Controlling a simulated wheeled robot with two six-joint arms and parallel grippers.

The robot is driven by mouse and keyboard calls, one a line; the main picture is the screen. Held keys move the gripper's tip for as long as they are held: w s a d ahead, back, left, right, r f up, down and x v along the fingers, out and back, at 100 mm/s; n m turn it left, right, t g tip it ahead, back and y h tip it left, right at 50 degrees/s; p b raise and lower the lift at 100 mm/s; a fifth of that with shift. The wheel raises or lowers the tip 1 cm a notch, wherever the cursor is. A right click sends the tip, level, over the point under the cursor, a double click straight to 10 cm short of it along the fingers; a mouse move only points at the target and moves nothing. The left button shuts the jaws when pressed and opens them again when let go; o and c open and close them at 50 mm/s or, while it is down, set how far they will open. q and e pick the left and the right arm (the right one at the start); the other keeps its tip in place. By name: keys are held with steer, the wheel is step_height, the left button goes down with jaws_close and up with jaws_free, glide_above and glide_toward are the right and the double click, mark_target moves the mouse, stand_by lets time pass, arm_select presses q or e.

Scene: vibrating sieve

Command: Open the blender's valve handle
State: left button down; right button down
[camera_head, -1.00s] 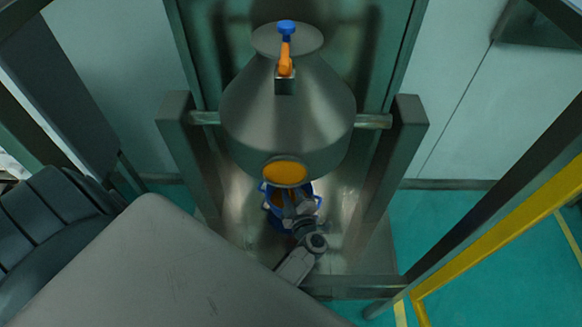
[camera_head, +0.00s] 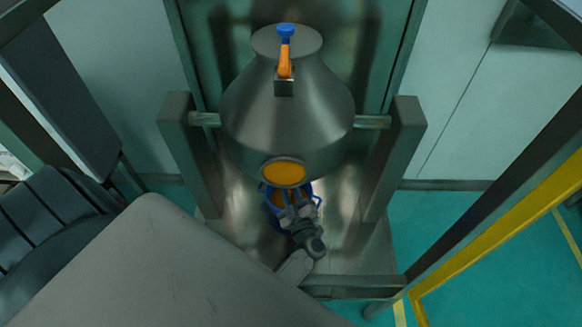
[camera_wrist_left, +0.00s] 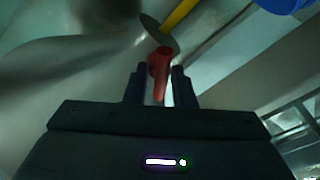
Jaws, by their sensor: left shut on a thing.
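The blender (camera_head: 288,110) is a large grey metal vessel with an orange disc (camera_head: 284,173) low on its front. A yellow rod (camera_wrist_left: 179,16) shows just beyond the handle. The handle cannot be made out in the head view. My right gripper is not in view.
Grey posts (camera_head: 190,155) (camera_head: 398,160) stand either side of the blender, with a crossbar (camera_head: 352,282) low in front. A yellow-edged frame (camera_head: 500,235) is at the right. An orange lever with a blue knob (camera_head: 286,30) tops the blender.

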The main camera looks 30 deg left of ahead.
arm_select(q)
steer(key=shift+s+a+f+m+t+p, duration=0.15)
steer(key=shift+m+t, duration=0.3)
steer(key=shift+m, duration=1)
steer(key=shift+a+f+m+t+p, duration=0.1)
steer(key=shift+m+t, duration=0.4)
steer(key=shift+m, duration=0.9)
steer(key=shift+s+a+f+m+t+p, duration=0.15)
steer(key=shift+m+t, duration=0.3)
steer(key=shift+m, duration=1)
steer(key=shift+d, duration=0.1)
